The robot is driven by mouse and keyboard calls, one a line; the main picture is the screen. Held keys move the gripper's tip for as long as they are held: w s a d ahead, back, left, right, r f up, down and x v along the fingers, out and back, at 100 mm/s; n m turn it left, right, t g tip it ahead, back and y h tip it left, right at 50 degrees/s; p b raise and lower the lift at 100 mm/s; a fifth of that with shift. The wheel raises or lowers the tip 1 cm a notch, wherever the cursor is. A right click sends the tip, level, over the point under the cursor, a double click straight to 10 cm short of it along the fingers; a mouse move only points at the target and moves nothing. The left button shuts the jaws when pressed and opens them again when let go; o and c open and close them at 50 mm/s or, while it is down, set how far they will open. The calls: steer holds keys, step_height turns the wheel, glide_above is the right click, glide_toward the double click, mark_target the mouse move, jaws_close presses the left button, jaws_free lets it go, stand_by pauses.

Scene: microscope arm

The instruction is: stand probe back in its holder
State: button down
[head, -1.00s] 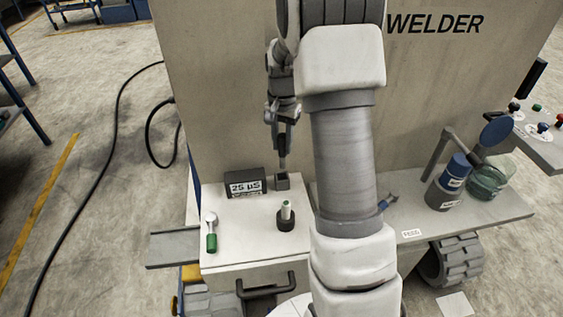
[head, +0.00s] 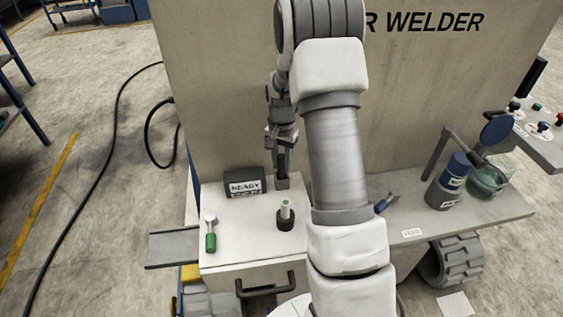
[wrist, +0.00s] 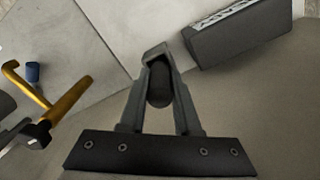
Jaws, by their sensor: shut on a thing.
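My gripper (head: 283,160) is at the back of the white bench top and points down. It is shut on the probe, whose dark rounded end (wrist: 158,88) shows between the fingers in the wrist view. The holder, a small dark square block (head: 282,182), stands right below the fingers beside the meter. The probe's lower part is hidden by the fingers and the holder; it appears to be in the holder, but I cannot see how deep. The meter (head: 244,187) reads READY on its top line; it also shows in the wrist view (wrist: 240,32).
A dark cup with a pale green-topped vial (head: 285,212) stands in front of the holder. The welder wall (head: 215,100) rises close behind.

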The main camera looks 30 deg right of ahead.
steer(key=c, duration=0.6)
jaws_free()
steer(key=shift+f, duration=0.1)
